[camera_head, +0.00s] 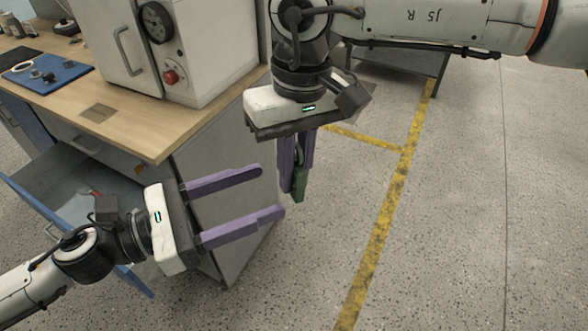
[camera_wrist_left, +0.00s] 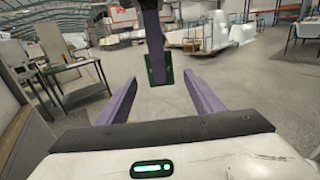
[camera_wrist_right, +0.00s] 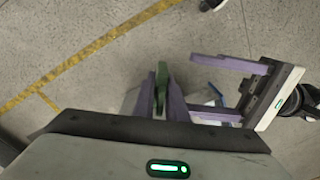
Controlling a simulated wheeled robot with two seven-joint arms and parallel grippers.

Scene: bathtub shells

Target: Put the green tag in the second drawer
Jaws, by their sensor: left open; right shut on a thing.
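The green tag (camera_head: 299,190) is held upright in my right gripper (camera_head: 294,178), which points down beside the workbench. It also shows in the left wrist view (camera_wrist_left: 161,72) and in the right wrist view (camera_wrist_right: 162,84). My left gripper (camera_head: 272,192) is open. Its two purple fingers reach toward the tag, and the left wrist view shows the tag between or just beyond their tips; contact cannot be told. An open drawer (camera_head: 62,172) with a blue front stands below a closed drawer (camera_head: 85,146) at the bench. My left arm partly hides it.
The wooden workbench (camera_head: 150,142) carries a white machine (camera_head: 200,60) with a red knob, and a blue mat (camera_head: 45,74) with small parts. The bench's grey side panel (camera_head: 215,165) is close behind my left fingers.

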